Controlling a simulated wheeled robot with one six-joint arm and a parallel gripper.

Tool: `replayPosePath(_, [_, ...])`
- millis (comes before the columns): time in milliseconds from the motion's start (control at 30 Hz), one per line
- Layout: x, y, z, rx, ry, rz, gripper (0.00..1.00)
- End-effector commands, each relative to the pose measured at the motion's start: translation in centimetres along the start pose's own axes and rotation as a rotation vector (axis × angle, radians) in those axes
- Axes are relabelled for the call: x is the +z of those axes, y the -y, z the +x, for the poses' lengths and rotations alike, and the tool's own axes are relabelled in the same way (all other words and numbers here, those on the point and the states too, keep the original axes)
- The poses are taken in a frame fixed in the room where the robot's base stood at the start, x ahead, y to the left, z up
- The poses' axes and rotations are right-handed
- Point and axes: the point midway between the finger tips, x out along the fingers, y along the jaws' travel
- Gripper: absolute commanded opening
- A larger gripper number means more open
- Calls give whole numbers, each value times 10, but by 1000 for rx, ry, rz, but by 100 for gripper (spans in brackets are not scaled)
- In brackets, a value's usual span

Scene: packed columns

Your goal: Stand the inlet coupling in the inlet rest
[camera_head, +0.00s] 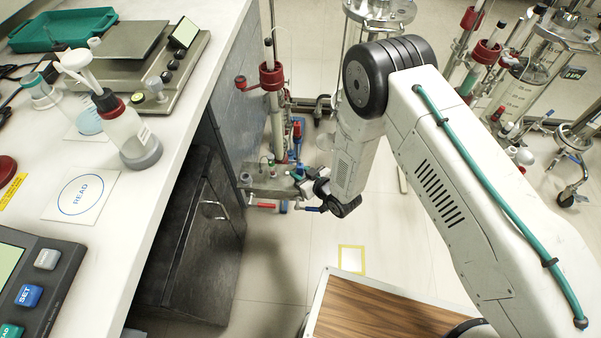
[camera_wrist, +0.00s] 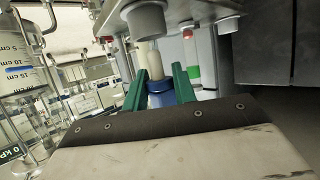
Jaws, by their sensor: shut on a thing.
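In the wrist view, my gripper (camera_wrist: 160,82) has its two green fingers closed on a blue piece (camera_wrist: 162,97), which I take to be the inlet coupling. A pale cream tube-like part (camera_wrist: 148,58) shows just beyond it; I cannot tell whether the two are joined. In the head view, my gripper (camera_head: 299,173) is at the right end of a small grey metal ledge (camera_head: 272,190) low beside the cabinet. The held piece is mostly hidden there. I cannot make out the inlet rest for certain.
A glass column (camera_head: 278,130) with a red clamp (camera_head: 271,75) rises just behind the ledge. Red (camera_head: 262,206) and blue handles hang below the ledge. The bench and a dark cabinet (camera_head: 190,240) bound the left. More columns stand at back right.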

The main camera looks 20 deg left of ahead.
Motion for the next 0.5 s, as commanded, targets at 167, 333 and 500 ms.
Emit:
replayPosePath(167, [0, 0, 0, 0, 0, 0, 5])
replayPosePath(333, [1, 0, 1, 0, 0, 0, 5])
replayPosePath(500, [5, 0, 2, 0, 0, 0, 5])
